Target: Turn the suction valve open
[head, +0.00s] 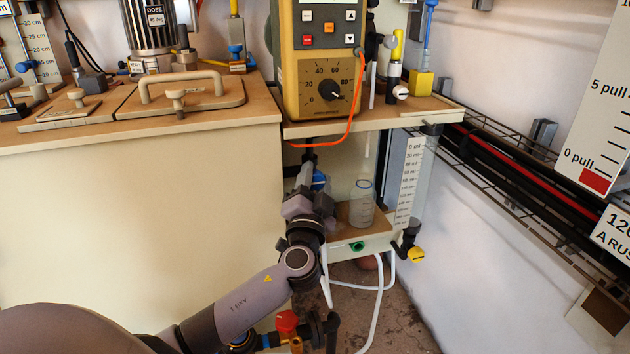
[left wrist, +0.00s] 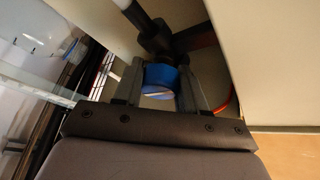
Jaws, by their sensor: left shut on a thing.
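A blue valve knob (head: 320,180) sits under the shelf, below the yellow pump box, partly hidden by my left gripper (head: 312,190). In the left wrist view the round blue knob (left wrist: 160,80) has a pale line across its face and is mounted on a black pipe fitting (left wrist: 157,38). The fingers of my left gripper (left wrist: 159,90) stand on both sides of the knob, shut on it. I cannot tell from these frames alone whether this is the suction valve or how far it is turned. My right gripper is not in view.
The shelf (head: 440,108) with the yellow pump box (head: 300,75) overhangs my left gripper. A clear bottle (head: 362,205) and graduated tube (head: 424,180) stand right of it. A yellow valve (head: 416,255) and a red-handled valve (head: 287,320) are lower. A cabinet (head: 140,230) is left.

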